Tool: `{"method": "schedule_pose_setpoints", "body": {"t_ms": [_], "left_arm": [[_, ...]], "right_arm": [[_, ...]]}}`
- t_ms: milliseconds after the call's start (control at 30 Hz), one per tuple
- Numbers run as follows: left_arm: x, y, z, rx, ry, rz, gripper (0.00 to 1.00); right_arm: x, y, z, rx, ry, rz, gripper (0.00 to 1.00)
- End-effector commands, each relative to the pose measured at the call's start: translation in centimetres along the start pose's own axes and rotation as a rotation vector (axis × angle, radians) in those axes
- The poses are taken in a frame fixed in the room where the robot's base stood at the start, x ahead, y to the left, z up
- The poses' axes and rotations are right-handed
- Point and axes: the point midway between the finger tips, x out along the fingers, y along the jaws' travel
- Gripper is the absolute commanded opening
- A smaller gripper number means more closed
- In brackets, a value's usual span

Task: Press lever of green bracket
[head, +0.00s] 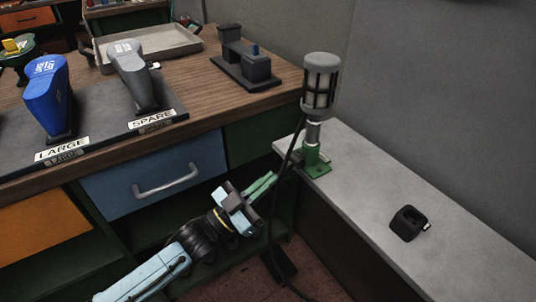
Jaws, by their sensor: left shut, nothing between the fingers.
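The green bracket (317,168) sits on the left end of the grey ledge. A grey caged lamp-like device (320,85) stands upright in it on a metal neck. A small dark part shows at the bracket's left side, close to my fingertips; I cannot tell whether it is the lever. My left gripper (267,183) comes in from the lower left, with its green fingers together and nothing between them. Its tips point up and right, just left of the bracket; contact cannot be made out. My right gripper is out of view.
A black cable (283,180) hangs from the device past my left fingertips. A small black block (408,223) lies on the grey ledge (460,250). The workbench has a blue drawer (155,175) and carries blue and grey shoe-last shapes. The ledge between bracket and block is clear.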

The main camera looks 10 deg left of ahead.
Motion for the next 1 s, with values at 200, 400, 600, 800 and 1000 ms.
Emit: {"method": "schedule_pose_setpoints", "body": {"t_ms": [200, 400, 600, 800, 1000], "left_arm": [[0.3, 0.3, 0.2, -0.003, 0.015, 0.005, 0.00], [0.3, 0.3, 0.2, -0.004, 0.017, 0.006, 0.00], [0.3, 0.3, 0.2, -0.004, 0.017, 0.006, 0.00], [-0.1, 0.3, 0.2, -0.004, 0.015, 0.006, 0.00], [-3.1, 0.3, 0.3, -0.005, 0.009, 0.005, 0.00]], "right_arm": [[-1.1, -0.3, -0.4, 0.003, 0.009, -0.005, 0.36], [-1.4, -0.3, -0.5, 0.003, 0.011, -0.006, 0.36], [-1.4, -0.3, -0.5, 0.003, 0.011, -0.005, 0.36], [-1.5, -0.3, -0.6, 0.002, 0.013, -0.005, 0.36], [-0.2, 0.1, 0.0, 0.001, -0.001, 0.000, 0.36]]}}
